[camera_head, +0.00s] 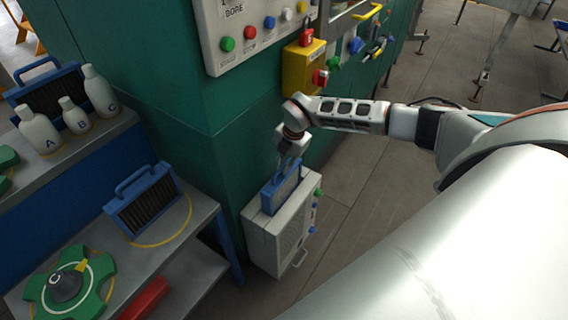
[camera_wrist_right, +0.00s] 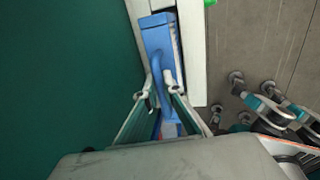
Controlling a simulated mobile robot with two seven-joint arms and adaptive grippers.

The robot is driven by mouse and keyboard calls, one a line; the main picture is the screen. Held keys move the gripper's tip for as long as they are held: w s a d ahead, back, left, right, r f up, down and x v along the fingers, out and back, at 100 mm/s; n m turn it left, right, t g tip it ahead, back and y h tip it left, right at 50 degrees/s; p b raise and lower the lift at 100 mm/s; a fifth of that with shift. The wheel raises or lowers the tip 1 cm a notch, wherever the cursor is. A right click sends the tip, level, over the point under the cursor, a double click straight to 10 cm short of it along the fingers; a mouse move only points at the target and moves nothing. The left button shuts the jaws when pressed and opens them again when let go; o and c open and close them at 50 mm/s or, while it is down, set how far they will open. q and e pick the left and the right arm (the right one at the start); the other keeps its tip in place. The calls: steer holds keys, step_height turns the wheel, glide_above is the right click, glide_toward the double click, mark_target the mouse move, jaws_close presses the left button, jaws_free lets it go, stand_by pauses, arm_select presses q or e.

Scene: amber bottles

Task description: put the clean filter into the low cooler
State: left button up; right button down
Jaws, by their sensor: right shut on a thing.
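The low cooler (camera_head: 262,240) is a white box low against the green cabinet, with an open slot in its top. A blue-framed filter (camera_head: 284,190) stands partly inside that slot, its upper part above the rim. My right gripper (camera_head: 287,160) is above the cooler, shut on the filter's handle. In the right wrist view, the fingers (camera_wrist_right: 163,92) are on both sides of the blue handle, and the filter (camera_wrist_right: 157,32) sits between the cooler's white walls (camera_wrist_right: 193,60). The filter's lower part is hidden in the cooler. My left gripper is not in view.
Another blue filter with dark slats (camera_head: 146,207) stands on the lower shelf, and one more (camera_head: 50,93) stands behind white bottles (camera_head: 40,130). A green handwheel (camera_head: 92,285) lies at lower left. A yellow box (camera_head: 300,68) and control panel are above the cooler.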

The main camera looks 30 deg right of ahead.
steer(key=shift+f+b, duration=2.1)
steer(key=shift+f, duration=2.85)
steer(key=shift+w+d, duration=0.15)
steer(key=shift+d, duration=0.1)
steer(key=shift+f, duration=0.45)
steer(key=c, duration=2.1)
jaws_free()
steer(key=shift+f, duration=0.1)
steer(key=r, duration=0.4)
steer(key=s+r, duration=0.1)
steer(key=r, duration=0.3)
steer(key=s+d+r, duration=0.1)
steer(key=r, duration=0.3)
steer(key=shift+s, duration=0.15)
